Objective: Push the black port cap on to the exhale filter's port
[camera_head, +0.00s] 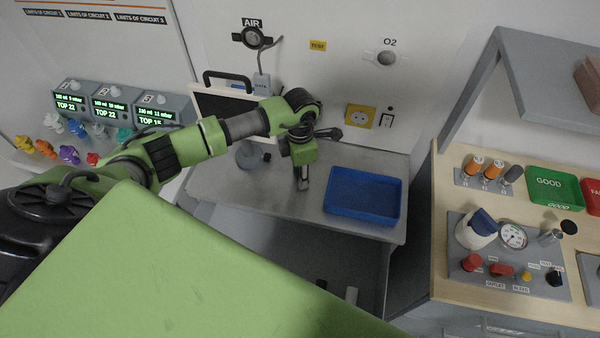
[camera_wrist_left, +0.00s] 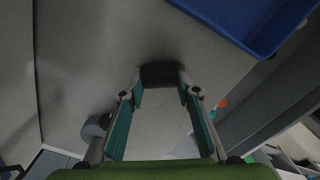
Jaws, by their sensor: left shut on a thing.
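My left gripper (camera_head: 303,182) points down over the grey trolley top, left of the blue tray. In the left wrist view its two teal-padded fingers (camera_wrist_left: 161,78) are shut on a dark, blocky thing (camera_wrist_left: 160,76), which looks like the black port cap. Its underside and its gap to the trolley top cannot be told. I cannot make out the exhale filter or its port for certain. A grey round object (camera_head: 250,155) stands on the trolley left of the gripper, partly behind my arm. My right gripper is not in view.
The blue tray (camera_head: 333,206) looks empty and lies close right of the gripper. A screen with a black handle (camera_head: 215,100) stands behind my arm. A wooden bench (camera_head: 450,240) at right carries a gauge panel (camera_head: 462,247) and a green GOOD tray (camera_head: 533,194).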

